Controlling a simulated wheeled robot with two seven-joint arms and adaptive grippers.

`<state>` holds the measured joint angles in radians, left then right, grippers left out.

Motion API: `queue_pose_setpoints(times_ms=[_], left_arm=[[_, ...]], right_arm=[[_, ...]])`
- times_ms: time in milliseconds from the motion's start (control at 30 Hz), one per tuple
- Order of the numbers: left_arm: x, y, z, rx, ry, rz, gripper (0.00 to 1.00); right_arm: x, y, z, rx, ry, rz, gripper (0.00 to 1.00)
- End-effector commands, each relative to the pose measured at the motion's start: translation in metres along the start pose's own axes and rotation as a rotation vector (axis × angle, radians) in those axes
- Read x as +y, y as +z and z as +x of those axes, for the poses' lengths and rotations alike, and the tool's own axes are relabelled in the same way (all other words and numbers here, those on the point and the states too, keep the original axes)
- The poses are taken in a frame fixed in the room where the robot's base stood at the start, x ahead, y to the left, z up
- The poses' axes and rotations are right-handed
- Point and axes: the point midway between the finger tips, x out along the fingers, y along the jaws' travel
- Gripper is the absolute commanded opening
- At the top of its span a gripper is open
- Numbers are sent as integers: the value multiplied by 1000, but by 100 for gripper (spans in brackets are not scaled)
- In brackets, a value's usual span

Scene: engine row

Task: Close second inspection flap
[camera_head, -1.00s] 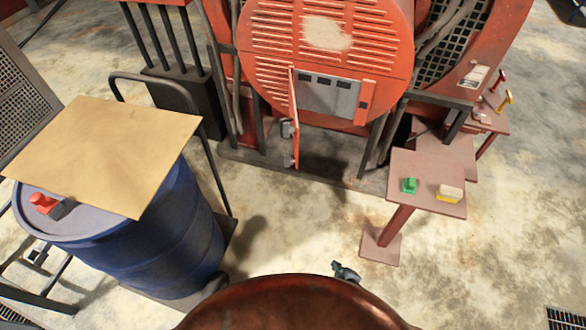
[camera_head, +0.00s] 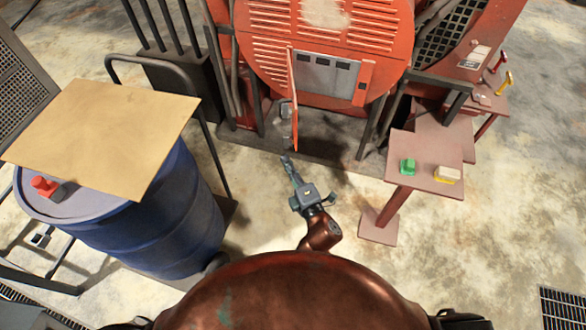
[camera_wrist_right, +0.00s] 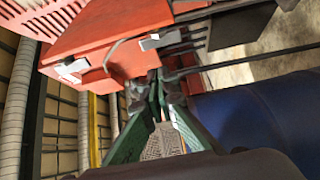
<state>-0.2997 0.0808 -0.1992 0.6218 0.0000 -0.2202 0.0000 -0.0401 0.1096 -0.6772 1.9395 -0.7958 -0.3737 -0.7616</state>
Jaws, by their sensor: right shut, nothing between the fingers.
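The inspection flap (camera_head: 293,98) is a narrow orange-red panel on the front of the round red engine housing (camera_head: 390,40). It stands open, swung outward and seen nearly edge-on, left of a grey recess (camera_head: 328,76) with dark slots. Small grey fittings show on its lower left side. My right gripper (camera_head: 286,161) is shut and empty, its tip just below the flap's lower end in the picture; contact cannot be told. In the wrist view its green fingers (camera_wrist_right: 158,78) converge just below a red panel (camera_wrist_right: 115,35) with metal fittings. My left gripper is not in view.
A blue barrel (camera_head: 150,225) with a tan board (camera_head: 105,135) and a red object (camera_head: 44,186) on it stands left. A pinkish pedestal table (camera_head: 425,172) with a green button (camera_head: 407,166) and a yellow-white block (camera_head: 447,174) stands right.

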Motion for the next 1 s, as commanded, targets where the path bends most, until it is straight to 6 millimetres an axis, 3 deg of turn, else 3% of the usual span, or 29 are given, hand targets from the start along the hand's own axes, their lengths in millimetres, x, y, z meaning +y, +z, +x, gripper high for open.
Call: queue_pose_setpoints(times_ms=[233,300,500,1000], left_arm=[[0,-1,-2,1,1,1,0],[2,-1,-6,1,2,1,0],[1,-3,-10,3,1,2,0],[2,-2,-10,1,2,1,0]], right_arm=[[1,0,52,0,1,2,0],[0,15,44,-3,-2,-3,0],[0,34,36,-1,-1,1,0],[-1,39,34,1,-1,2,0]])
